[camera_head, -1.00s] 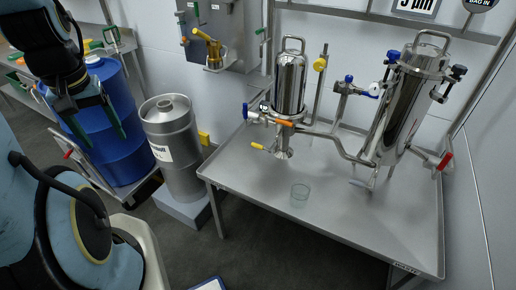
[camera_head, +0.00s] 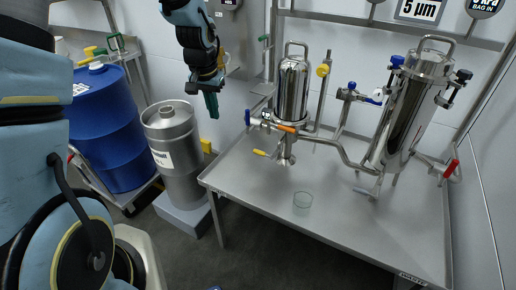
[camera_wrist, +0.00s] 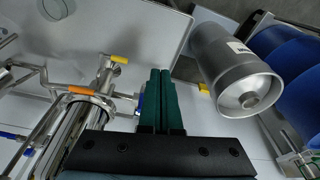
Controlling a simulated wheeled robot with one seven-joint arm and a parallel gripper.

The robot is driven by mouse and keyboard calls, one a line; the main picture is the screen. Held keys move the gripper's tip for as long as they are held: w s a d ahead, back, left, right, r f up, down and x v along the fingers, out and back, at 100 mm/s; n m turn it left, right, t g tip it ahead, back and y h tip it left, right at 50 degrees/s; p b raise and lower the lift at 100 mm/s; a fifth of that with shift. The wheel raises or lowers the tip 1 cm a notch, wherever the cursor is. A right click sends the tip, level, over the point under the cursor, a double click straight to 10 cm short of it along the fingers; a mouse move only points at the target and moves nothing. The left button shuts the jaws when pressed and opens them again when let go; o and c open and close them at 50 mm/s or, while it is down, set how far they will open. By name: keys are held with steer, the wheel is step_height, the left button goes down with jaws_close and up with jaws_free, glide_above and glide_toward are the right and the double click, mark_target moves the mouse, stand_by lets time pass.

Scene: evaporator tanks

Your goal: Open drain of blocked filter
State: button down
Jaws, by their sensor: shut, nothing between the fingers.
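Two steel filter housings stand on a steel table: a smaller filter (camera_head: 293,88) on the left and a larger filter (camera_head: 408,110) on the right. Under the left filter is a drain valve with a yellow handle (camera_head: 260,153); it also shows in the wrist view (camera_wrist: 119,59). An orange handle (camera_head: 286,128) sits on the pipe just above. The right filter has a grey handle low down (camera_head: 364,191) and a red handle (camera_head: 451,168). My gripper (camera_head: 212,105) is shut and empty, pointing down, left of the left filter. Its green fingers are together in the wrist view (camera_wrist: 160,100).
A steel keg (camera_head: 174,150) and a blue drum (camera_head: 110,130) stand to the left. Blue-handled valves (camera_head: 247,117) and pipes crowd the filters. The table front is clear.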

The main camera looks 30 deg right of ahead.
mark_target(259, 151)
steer(key=s+d+f+m, duration=0.2)
steer(key=d+f, duration=0.2)
steer(key=d, duration=0.7)
steer(key=shift+s+d+h, duration=0.2)
steer(key=shift+d+h, duration=0.1)
steer(key=shift+f, duration=0.15)
steer(key=p+x, duration=0.2)
steer(key=x, duration=1.2)
steer(key=shift+s, duration=0.15)
